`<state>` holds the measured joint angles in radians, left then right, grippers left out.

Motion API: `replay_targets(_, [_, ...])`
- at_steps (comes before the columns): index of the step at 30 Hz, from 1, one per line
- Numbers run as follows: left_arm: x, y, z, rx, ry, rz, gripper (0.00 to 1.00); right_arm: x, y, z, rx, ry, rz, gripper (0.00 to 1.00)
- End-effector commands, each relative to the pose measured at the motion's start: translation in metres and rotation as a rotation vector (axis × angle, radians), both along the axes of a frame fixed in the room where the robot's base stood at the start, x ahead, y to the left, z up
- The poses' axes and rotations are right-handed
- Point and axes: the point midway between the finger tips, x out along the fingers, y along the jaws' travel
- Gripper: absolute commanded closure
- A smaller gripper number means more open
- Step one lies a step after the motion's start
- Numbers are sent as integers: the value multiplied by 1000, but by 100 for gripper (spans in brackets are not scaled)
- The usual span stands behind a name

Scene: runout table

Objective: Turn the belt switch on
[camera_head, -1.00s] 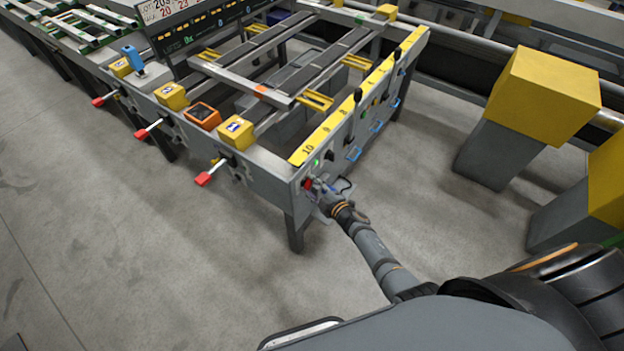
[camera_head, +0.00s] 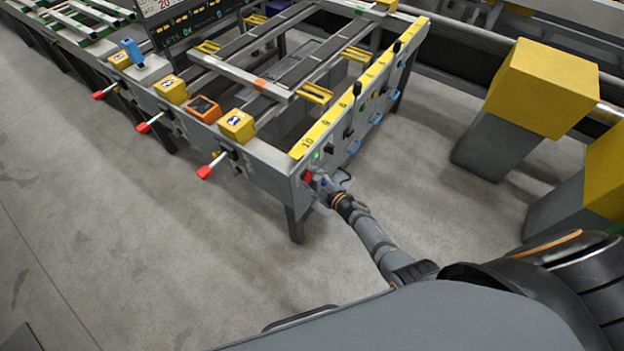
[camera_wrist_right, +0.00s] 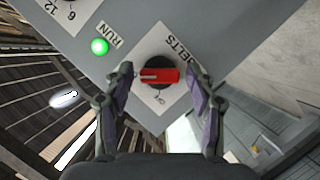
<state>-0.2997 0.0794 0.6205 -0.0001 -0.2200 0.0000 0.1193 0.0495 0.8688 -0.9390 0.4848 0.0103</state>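The belt switch (camera_wrist_right: 160,75) is a red bar handle on a black round base, on a white plate marked "BELTS". In the right wrist view the bar lies level, with a pale line at its left end. In the head view the red switch (camera_head: 308,175) sits at the near corner of the table's grey end panel. My right gripper (camera_wrist_right: 160,70) is open, with one finger on each side of the switch and gaps between them and the red bar. It also shows at the panel in the head view (camera_head: 320,186). My left gripper is not in view.
A green lamp (camera_wrist_right: 99,46) marked "RUN" glows beside the switch. Blue handles (camera_head: 353,147) stick out along the end panel. Yellow-topped grey posts (camera_head: 541,88) stand to the right, with bare floor between.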

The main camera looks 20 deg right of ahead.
Motion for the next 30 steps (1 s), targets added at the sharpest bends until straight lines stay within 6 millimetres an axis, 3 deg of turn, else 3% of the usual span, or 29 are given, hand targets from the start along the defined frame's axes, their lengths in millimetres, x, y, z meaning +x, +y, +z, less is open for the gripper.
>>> replay_targets(12, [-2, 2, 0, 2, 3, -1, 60, -7, -3, 1, -3, -1, 1, 38])
replay_targets(24, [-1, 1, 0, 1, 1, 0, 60, -84, -33, 25, -3, 1, 1, 38])
replay_targets(30, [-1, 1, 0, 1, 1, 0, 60, -105, -42, 32, -1, 0, 0, 38])
